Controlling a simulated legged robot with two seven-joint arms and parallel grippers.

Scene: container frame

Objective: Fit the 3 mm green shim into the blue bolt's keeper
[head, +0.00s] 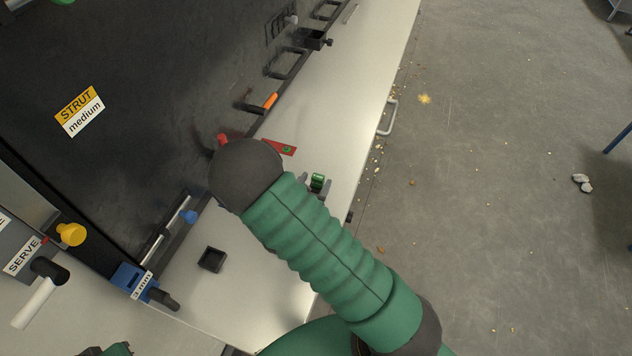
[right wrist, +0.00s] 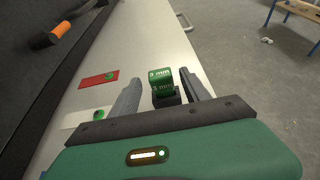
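The green shim (right wrist: 162,78), marked 3 mm, stands upright in a small dark holder (right wrist: 165,97) on the pale bench. It also shows small in the head view (head: 318,180). My right gripper (right wrist: 160,88) is open, with one finger on each side of the shim and a visible gap to both. In the head view my right gripper (head: 318,187) is partly hidden by my forearm. The blue bolt (head: 188,216) lies along the dark panel's lower edge.
An empty black tray (head: 211,259) stands between the keeper and my right arm. A red plate with a green spot (head: 281,147) lies beyond the shim. A yellow knob (head: 72,234) and the SERVE box (head: 22,257) are at left. The bench's right edge drops to open floor.

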